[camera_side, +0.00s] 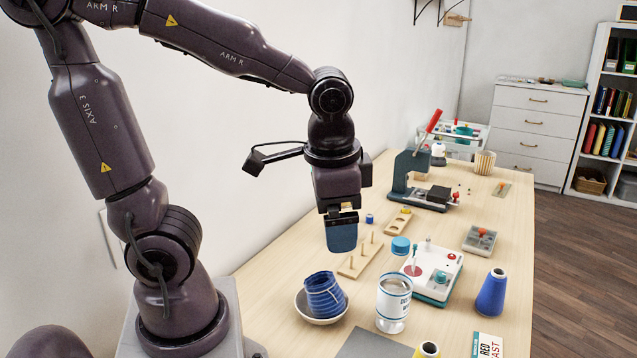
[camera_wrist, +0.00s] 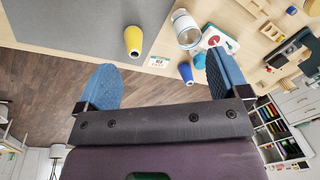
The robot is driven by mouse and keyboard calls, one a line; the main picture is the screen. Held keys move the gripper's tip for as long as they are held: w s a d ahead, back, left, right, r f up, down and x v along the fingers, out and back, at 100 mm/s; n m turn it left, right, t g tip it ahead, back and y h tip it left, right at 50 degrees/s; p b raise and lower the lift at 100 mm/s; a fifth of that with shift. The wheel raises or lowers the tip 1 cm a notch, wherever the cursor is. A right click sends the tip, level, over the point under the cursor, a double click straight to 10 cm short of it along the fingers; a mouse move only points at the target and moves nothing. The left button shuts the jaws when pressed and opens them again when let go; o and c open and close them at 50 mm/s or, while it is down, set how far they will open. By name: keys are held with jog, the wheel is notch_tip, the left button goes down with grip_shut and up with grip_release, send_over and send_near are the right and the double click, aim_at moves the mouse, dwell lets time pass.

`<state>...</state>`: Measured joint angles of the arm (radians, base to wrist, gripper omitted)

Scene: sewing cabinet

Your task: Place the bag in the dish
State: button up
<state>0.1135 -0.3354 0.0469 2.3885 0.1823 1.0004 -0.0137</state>
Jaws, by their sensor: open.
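The bag (camera_side: 325,293) is blue with pale stripes. It sits in the shallow white dish (camera_side: 304,311), tilted a little, and hides part of the dish's inside. My gripper (camera_side: 341,236) hangs in the air above and slightly right of the bag, clear of it. In the side view its blue fingers overlap, but in the wrist view (camera_wrist: 160,82) they stand wide apart with nothing between them. The bag and dish do not show in the wrist view.
A white canister (camera_side: 393,305) stands right of the dish, close by. A wooden peg rack (camera_side: 359,258) lies behind it. A white control box (camera_side: 432,272), a blue cone (camera_side: 491,293), a yellow cone (camera_side: 427,350) and a grey mat (camera_side: 374,344) are also on the table.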

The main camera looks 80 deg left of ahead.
jog(key=shift+o, duration=0.4)
jog(key=s+r+t, duration=0.1)
jog(key=r+n+t+h, duration=0.1)
jog(key=r+t, duration=0.1)
jog(key=s+d+r+t, duration=0.1)
jog(key=r, duration=0.1)
jog(key=shift+s+r+n+h, duration=0.1)
jog(key=shift+s+n+h, duration=0.2)
jog(key=shift+s, duration=0.05)
jog(key=shift+d, duration=0.1)
